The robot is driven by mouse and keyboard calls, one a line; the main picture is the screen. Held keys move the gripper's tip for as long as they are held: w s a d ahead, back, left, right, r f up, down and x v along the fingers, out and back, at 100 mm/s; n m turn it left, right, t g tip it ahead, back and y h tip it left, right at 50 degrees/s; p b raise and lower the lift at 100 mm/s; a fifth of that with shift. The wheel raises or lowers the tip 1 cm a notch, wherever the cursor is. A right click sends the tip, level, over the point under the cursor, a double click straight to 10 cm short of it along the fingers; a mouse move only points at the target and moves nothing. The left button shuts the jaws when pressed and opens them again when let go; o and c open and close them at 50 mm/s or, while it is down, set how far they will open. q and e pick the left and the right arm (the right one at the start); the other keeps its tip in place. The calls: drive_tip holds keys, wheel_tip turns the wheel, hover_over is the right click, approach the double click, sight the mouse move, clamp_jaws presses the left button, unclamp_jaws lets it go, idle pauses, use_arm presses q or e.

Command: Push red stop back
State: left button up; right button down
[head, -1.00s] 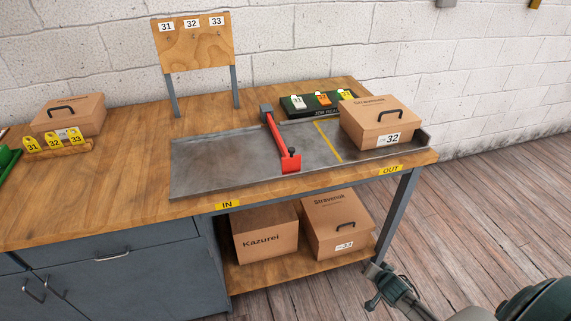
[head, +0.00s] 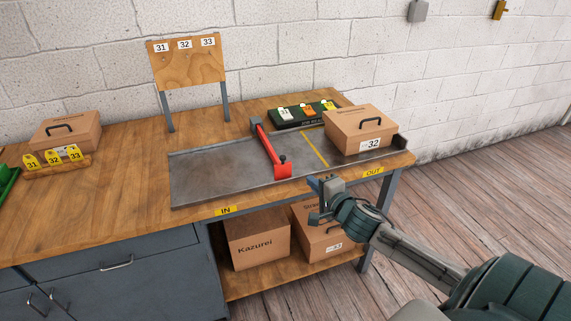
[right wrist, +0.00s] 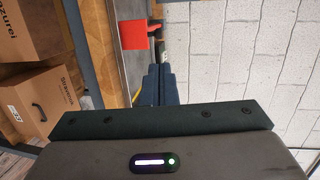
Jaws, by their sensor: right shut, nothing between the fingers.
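The red stop (head: 267,147) is a red bar lying across the grey metal tray (head: 205,180), from a grey block at the back edge to a red plate with a black knob at the front. My right gripper (head: 323,199) is shut and empty, in front of the table's front edge, right of the red plate and apart from it. In the right wrist view the red plate (right wrist: 134,34) shows beyond my shut dark fingers (right wrist: 155,85). My left gripper is not in view.
A carton marked 32 (head: 361,131) stands on the tray's right end, past a yellow line (head: 314,149). A dark tag holder (head: 302,114) stands behind the tray. Cartons (head: 257,240) sit on the shelf below. The tray's left part is clear.

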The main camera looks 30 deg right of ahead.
sight(284, 159)
drive_tip(key=shift+w+f, duration=0.1)
drive_tip(key=shift+w, duration=0.05)
drive_tip(key=w+p, duration=0.1)
drive_tip(key=w, duration=0.3)
drive_tip(key=w+f+p, duration=0.1)
drive_tip(key=w, duration=0.3)
drive_tip(key=w+d+f+p, duration=0.1)
drive_tip(key=w, duration=0.3)
drive_tip(key=shift+w, duration=0.2)
drive_tip(key=shift+w+d+f+p, duration=0.15)
drive_tip(key=shift+w+p, duration=0.15)
drive_tip(key=shift+w, duration=0.25)
